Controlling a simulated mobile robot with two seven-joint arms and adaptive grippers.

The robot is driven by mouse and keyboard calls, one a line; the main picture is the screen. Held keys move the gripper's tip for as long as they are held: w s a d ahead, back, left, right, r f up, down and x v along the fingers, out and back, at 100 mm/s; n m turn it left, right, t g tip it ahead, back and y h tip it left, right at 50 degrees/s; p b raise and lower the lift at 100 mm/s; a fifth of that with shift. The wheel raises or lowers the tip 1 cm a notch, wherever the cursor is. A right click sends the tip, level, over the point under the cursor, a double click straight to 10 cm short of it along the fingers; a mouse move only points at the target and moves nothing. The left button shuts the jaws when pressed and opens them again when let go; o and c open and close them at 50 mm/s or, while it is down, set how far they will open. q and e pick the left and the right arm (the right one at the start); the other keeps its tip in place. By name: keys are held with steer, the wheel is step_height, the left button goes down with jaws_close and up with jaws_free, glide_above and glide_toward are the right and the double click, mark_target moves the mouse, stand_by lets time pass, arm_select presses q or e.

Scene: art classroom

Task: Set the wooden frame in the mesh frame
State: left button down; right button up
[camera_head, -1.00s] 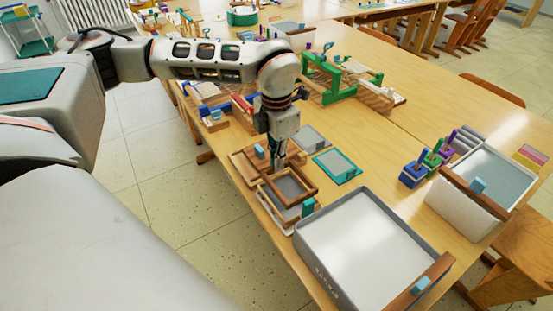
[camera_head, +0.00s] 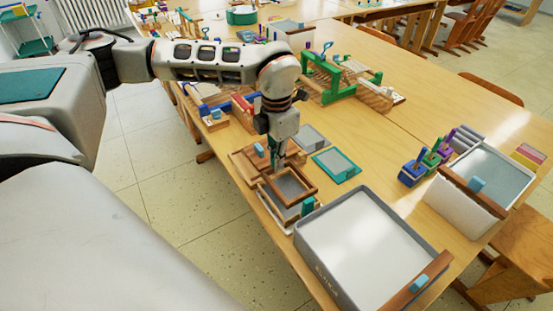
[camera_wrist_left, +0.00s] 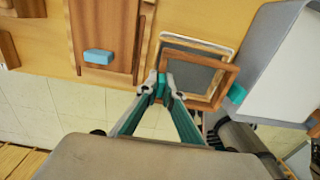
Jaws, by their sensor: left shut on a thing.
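My left gripper (camera_head: 277,162) is shut on one side of the brown wooden frame (camera_head: 304,178), and its fingertips show in the left wrist view (camera_wrist_left: 163,88). The frame is roughly level over the mesh frame, whose grey mesh (camera_head: 289,185) shows through the opening. In the left wrist view the wooden frame (camera_wrist_left: 225,84) sits askew to the mesh frame's pale rim (camera_wrist_left: 224,48), shifted toward the bottom of the picture. I cannot tell whether they touch. A teal block (camera_wrist_left: 237,93) is at the right side. My right gripper is out of view.
A large grey tray (camera_head: 327,272) stands close on the right. A wooden board with a blue block (camera_head: 259,149) lies on the left. A teal-framed screen (camera_head: 351,172) and a grey screen lie behind. A white tub (camera_head: 447,207) stands farther right. The table's edge is near.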

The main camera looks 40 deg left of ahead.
arm_select(q)
steer(key=shift+f, duration=0.6)
stand_by(0.3)
steer(key=shift+p, duration=0.3)
stand_by(1.0)
steer(key=shift+f, duration=0.8)
stand_by(0.3)
stand_by(1.2)
steer(key=shift+f, duration=0.6)
stand_by(0.7)
steer(key=c, duration=2.1)
jaws_free()
steer(key=shift+c, duration=0.2)
